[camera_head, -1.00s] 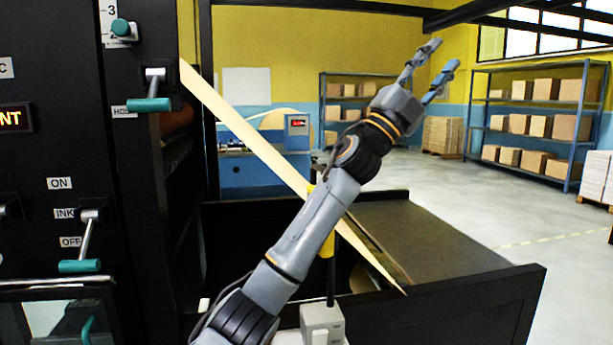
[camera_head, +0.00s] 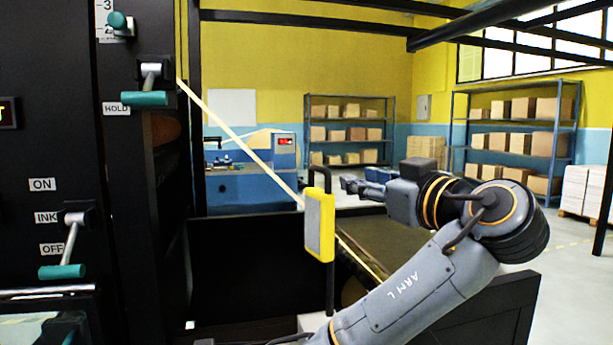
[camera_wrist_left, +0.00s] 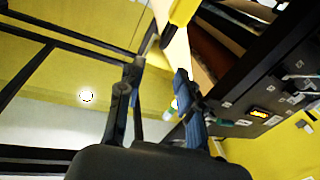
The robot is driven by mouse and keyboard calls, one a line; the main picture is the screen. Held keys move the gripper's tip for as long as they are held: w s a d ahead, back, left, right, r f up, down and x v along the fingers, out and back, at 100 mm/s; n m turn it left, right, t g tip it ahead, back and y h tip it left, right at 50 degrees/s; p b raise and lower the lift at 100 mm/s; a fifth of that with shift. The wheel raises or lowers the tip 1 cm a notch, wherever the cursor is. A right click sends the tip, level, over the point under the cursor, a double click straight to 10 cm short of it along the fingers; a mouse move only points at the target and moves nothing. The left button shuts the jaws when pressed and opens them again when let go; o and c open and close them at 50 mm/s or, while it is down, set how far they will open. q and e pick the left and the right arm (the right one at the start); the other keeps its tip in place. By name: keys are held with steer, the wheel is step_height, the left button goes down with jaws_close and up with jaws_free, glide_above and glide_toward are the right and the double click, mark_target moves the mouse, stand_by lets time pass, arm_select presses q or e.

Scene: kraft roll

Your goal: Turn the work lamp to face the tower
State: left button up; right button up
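The work lamp (camera_head: 320,226) is a yellow housing with a pale panel, upright on a black pole. Its pale panel shows towards me in the head view. The black press tower (camera_head: 60,120), with levers and ON, INK, OFF and HOLD labels, stands at the left. My left gripper (camera_head: 347,184) is just right of the lamp's upper part, its fingers pointing left; I cannot tell if it touches. In the left wrist view the gripper (camera_wrist_left: 157,78) has its fingers spread, with a yellow piece, probably the lamp, beyond them. My right gripper is not in view.
A narrow cream paper strip (camera_head: 235,136) slants down from the tower behind the lamp. A low black-walled bed (camera_head: 245,260) lies below. Shelves with boxes (camera_head: 515,140) and a blue machine (camera_head: 250,185) stand farther back. Open floor lies to the right.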

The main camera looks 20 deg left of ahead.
mark_target(329, 172)
arm_select(q)
steer(key=p+x, duration=0.4)
steer(key=x, duration=0.8)
steer(key=shift+a+f, duration=0.15)
steer(key=shift+f, duration=0.05)
steer(key=shift+p+x, duration=0.4)
steer(key=shift+x, duration=0.35)
steer(key=shift+f, duration=0.15)
steer(key=shift+c, duration=0.2)
steer(key=shift+s, duration=0.1)
jaws_close()
